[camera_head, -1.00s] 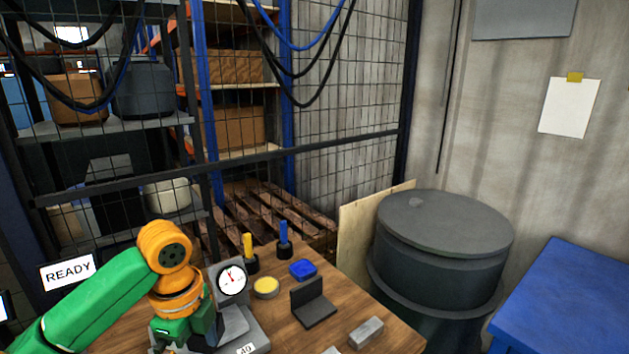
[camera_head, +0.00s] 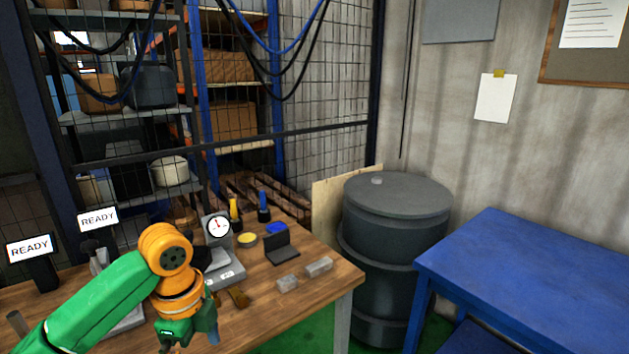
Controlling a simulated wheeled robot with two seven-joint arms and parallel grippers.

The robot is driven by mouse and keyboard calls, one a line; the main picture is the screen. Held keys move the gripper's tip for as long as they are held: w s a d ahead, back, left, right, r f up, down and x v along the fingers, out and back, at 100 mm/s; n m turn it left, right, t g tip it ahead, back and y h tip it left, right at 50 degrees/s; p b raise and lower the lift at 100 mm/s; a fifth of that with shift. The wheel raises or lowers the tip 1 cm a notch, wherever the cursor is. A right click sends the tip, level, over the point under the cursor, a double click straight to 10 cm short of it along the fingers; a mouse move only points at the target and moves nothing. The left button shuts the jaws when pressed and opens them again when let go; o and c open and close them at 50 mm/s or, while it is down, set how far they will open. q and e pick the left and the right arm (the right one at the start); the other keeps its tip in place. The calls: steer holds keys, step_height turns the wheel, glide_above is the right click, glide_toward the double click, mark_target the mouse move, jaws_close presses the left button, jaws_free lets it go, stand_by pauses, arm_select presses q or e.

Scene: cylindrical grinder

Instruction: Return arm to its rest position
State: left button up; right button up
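My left arm (camera_head: 110,300), green with an orange wrist, comes in from the lower left. Its gripper (camera_head: 190,340) points down in front of the wooden table's near edge, at the bottom of the view. The fingers are small and partly hidden by the wrist, so I cannot tell whether they are open or shut. No held object shows. My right arm and gripper are not in view.
The wooden table (camera_head: 318,290) carries a dial gauge stand (camera_head: 218,228), a black angle bracket (camera_head: 282,250), grey blocks (camera_head: 318,267) and two READY signs (camera_head: 98,219). A dark drum (camera_head: 395,260) and a blue table (camera_head: 530,270) stand to the right.

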arm_select(q)
steer(key=w+d+f+n+t+h, duration=0.1)
steer(key=w+f+n, duration=0.25)
steer(key=f, duration=0.45)
steer(key=w+d+f+n+t+h, duration=0.15)
steer(key=f+n, duration=0.25)
steer(key=f, duration=0.4)
steer(key=s+a+f+n+y, duration=0.1)
steer(key=s+f+n, duration=0.15)
steer(key=f, duration=0.55)
steer(key=s+a+f+n, duration=0.1)
steer(key=s+f+n, duration=0.15)
steer(key=f, duration=0.65)
steer(key=s+f+n, duration=0.1)
steer(key=s+f, duration=0.3)
steer(key=s, duration=0.6)
steer(key=s+a+f+n+g+y, duration=0.1)
steer(key=s+f, duration=0.4)
steer(key=s, duration=0.6)
steer(key=s+f+n, duration=0.2)
steer(key=s+f, duration=0.2)
steer(key=s, duration=0.6)
steer(key=shift+s+a+f+g+y, duration=0.3)
steer(key=shift+s+g+y, duration=0.05)
steer(key=shift+s, duration=0.05)
